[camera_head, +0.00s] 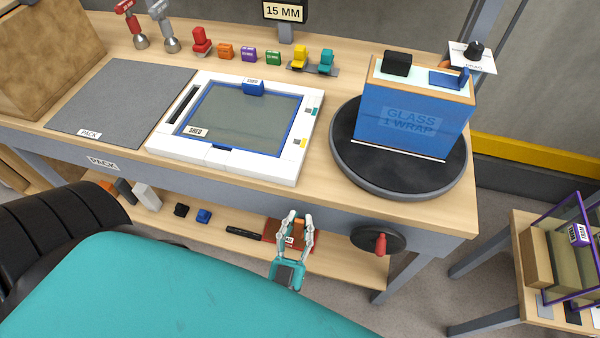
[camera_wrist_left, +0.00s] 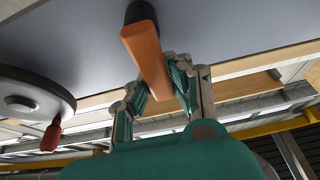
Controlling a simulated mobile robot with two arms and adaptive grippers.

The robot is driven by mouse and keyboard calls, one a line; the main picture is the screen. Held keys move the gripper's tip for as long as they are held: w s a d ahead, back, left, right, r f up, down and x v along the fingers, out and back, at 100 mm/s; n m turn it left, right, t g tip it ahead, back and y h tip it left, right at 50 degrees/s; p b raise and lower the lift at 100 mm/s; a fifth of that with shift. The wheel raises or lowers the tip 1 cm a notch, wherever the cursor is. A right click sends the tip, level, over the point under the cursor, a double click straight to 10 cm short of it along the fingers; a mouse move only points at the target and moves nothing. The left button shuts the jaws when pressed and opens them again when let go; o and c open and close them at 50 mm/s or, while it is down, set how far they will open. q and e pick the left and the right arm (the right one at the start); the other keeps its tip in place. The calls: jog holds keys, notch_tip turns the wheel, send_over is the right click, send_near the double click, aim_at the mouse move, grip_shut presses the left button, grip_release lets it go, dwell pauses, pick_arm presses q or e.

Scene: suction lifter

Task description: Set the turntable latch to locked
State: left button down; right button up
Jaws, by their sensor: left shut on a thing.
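The turntable (camera_head: 438,178) is a dark round disc at the right end of the bench, with a blue-faced glass crate (camera_head: 410,120) standing on it. An orange lever (camera_wrist_left: 150,58) with a black pivot is mounted on the grey bench front; I take it for the latch. My left gripper (camera_head: 299,218) is at the bench's front edge, below the white frame. In the left wrist view, its fingers (camera_wrist_left: 166,78) are closed around the orange lever. Any lock marking is hidden or unreadable. My right gripper is out of view.
A round dark wheel with a red handle (camera_head: 380,243) is on the bench front right of my gripper. A white frame (camera_head: 215,163) and grey pack mat (camera_head: 120,95) lie on the bench. A lower shelf (camera_head: 345,268) holds small items. A side table (camera_head: 520,250) stands right.

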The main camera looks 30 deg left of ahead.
pick_arm(q)
jog(key=c, duration=1.2)
grip_release()
jog(key=shift+s+a, duration=0.1)
jog(key=shift+a, duration=0.1)
jog(key=shift+o, duration=0.2)
jog(key=shift+d, duration=0.15)
jog(key=shift+s+f, duration=0.25)
jog(key=shift+s, duration=0.15)
jog(key=v, duration=1.1)
jog(key=shift+d, duration=0.1)
